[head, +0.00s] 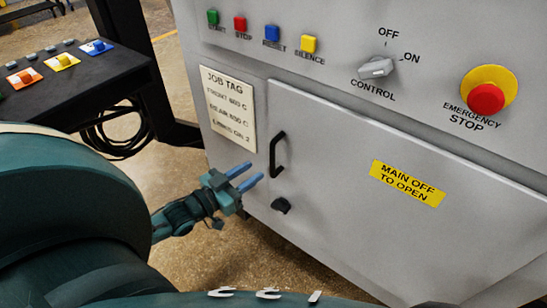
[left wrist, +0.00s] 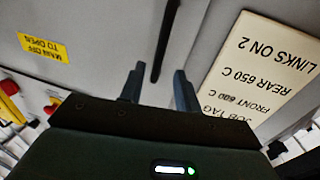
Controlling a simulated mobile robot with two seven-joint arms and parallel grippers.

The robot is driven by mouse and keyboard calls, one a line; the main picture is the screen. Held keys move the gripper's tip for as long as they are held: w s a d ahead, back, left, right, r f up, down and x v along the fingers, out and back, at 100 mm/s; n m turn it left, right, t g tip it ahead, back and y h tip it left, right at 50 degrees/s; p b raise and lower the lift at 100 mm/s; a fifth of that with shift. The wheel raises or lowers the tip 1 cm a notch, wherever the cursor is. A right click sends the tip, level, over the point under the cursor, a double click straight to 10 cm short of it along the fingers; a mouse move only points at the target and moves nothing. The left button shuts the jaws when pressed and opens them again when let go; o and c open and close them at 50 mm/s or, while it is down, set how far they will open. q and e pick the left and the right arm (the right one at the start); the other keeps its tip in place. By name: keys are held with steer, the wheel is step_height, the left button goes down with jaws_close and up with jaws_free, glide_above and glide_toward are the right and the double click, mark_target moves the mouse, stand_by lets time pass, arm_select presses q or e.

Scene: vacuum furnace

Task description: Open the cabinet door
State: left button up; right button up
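The grey cabinet door (head: 350,215) is shut in the head view, with a yellow "MAIN OFF TO OPEN" label (head: 407,183). Its black upright handle (head: 278,153) is near the left edge, and a small black latch (head: 281,205) sits below it. My left gripper (head: 246,177) is open and empty, its blue fingers pointing at the door just left of and below the handle. In the left wrist view the handle (left wrist: 166,40) shows beyond the gap between the open fingers (left wrist: 158,84), apparently apart from them. My right gripper is not in view.
Above the door are a control knob (head: 376,68), its grip lying roughly sideways, a red emergency stop (head: 486,99) and several coloured buttons. A job tag (head: 229,108) is left of the handle. A black console (head: 62,78) stands at left; floor is clear below the gripper.

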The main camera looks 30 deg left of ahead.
mark_target(273, 173)
arm_select(q)
steer(key=x, duration=0.8)
steer(key=shift+w, duration=0.1)
jaws_close()
